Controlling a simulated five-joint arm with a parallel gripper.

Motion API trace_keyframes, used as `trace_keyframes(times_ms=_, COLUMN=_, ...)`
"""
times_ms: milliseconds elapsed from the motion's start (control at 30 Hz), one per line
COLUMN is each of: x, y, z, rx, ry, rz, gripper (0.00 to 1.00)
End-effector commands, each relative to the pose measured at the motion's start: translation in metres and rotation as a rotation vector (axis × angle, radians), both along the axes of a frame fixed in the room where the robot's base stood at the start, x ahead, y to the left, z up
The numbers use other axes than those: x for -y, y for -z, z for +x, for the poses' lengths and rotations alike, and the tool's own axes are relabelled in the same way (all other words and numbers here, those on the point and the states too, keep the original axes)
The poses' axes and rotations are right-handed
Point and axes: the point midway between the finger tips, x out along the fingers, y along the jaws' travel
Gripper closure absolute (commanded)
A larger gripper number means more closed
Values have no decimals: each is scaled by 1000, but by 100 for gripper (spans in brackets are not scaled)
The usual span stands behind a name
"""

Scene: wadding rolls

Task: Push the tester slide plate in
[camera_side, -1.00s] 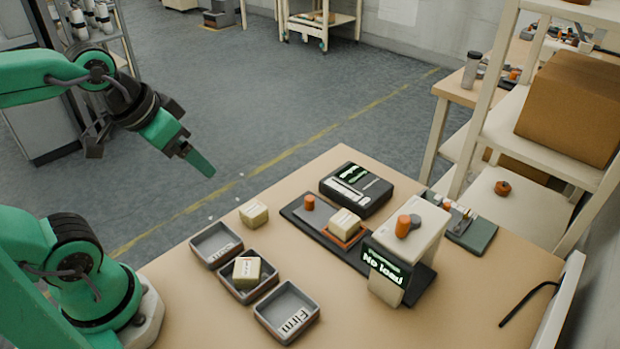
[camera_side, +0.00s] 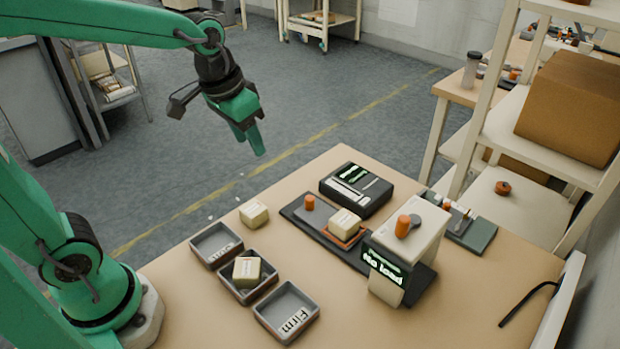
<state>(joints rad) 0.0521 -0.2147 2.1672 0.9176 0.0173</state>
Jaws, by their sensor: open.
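The tester (camera_side: 413,240) stands on the right of the table, a pale block with an orange knob on top and a dark display reading "No load". Its dark base (camera_side: 292,212) reaches out to the left. The orange slide plate (camera_side: 331,238) lies on this base, outside the tester head, with a cream wadding block (camera_side: 345,222) on it. A small orange knob (camera_side: 308,202) stands on the base's far left end. My gripper (camera_side: 249,143) is open and empty, high up and left of the tester, with its fingers pointing down.
Three grey trays stand at the table's front left: an empty one (camera_side: 207,254), one (camera_side: 236,292) holding a cream block (camera_side: 247,270), and an empty one (camera_side: 300,337) marked "Firm". A loose cream block (camera_side: 254,213) lies behind them. A dark device (camera_side: 379,204) sits behind the base.

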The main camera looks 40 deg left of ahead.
Motion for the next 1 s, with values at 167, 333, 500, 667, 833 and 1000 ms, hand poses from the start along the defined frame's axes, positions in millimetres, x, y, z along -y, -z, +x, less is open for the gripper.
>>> trace_keyframes(times_ms=167, x=7, y=18, z=29, rx=-59, ry=19, rz=4, gripper=57)
trace_keyframes(times_ms=333, x=13, y=38, z=56, rx=-109, ry=35, rz=9, gripper=57)
trace_keyframes(times_ms=500, x=20, y=62, z=80, rx=-161, ry=51, rz=14, gripper=57)
trace_keyframes(times_ms=667, x=28, y=89, z=101, rx=-208, ry=67, rz=19, gripper=57)
trace_keyframes(times_ms=833, x=33, y=114, z=117, rx=-247, ry=80, rz=23, gripper=57)
trace_keyframes(times_ms=1000, x=36, y=128, z=125, rx=-267, ry=86, rz=25, gripper=57)
